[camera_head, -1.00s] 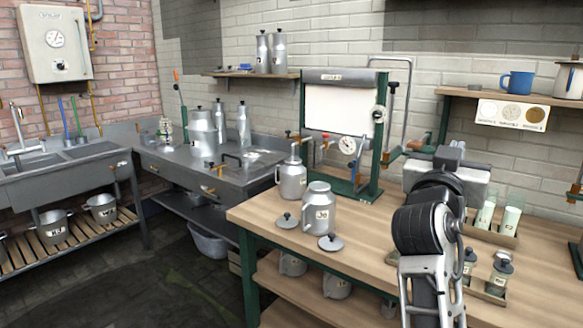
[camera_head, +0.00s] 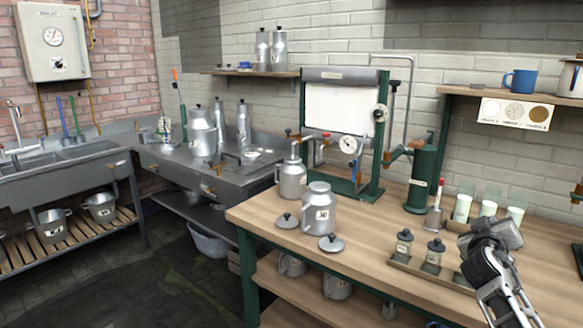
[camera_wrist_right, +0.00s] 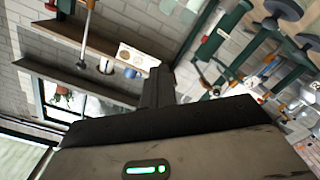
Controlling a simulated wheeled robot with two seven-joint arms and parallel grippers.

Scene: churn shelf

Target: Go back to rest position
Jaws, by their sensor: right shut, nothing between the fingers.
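My right gripper (camera_head: 492,236) is over the right part of the wooden workbench (camera_head: 375,254), its arm coming in from the lower right. In the right wrist view its dark fingers (camera_wrist_right: 158,86) are together with nothing between them. It appears apart from the objects around it, in front of the pale green-white tubes (camera_head: 488,208) and right of the small dark-capped jars (camera_head: 434,252). It hides part of the bench and of the jar tray. My left gripper is not in view.
Metal churns (camera_head: 319,208) and loose lids (camera_head: 332,243) stand on the bench's left part. A green framed press (camera_head: 343,105) and a green cylinder (camera_head: 422,180) stand behind. A wall shelf (camera_head: 460,92) holds a blue mug (camera_head: 520,80). The bench's front middle is clear.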

